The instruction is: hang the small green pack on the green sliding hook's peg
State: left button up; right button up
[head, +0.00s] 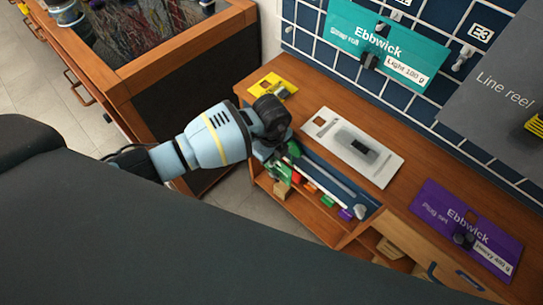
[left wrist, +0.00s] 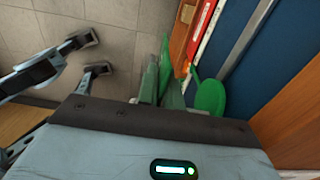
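My left gripper (head: 277,160) is at the left end of the bench's front recess, and its fingers are mostly hidden by the wrist in the head view. In the left wrist view, the fingers (left wrist: 163,92) close around a thin green piece seen edge-on, which looks like the small green pack (left wrist: 165,55). A round green part (left wrist: 208,96), apparently of the green sliding hook, is just right of the fingers, in front of the blue panel. I cannot tell whether pack and hook touch. The peg is not clear. My right gripper is not in view.
The wooden bench top holds a yellow card (head: 272,86), a white plate (head: 385,172) and a purple Ebbwick pack (head: 455,222). A teal Ebbwick pack (head: 372,38) hangs on the wall grid. Small coloured blocks lie below the rail. A cabinet (head: 190,45) stands left across a floor gap.

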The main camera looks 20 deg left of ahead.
pick_arm(q)
jog(key=o, duration=0.4)
notch_tip(320, 180, up, 6)
jog(key=shift+r+p, duration=0.25)
jog(key=shift+p, duration=0.3)
jog(key=shift+r, duration=0.65)
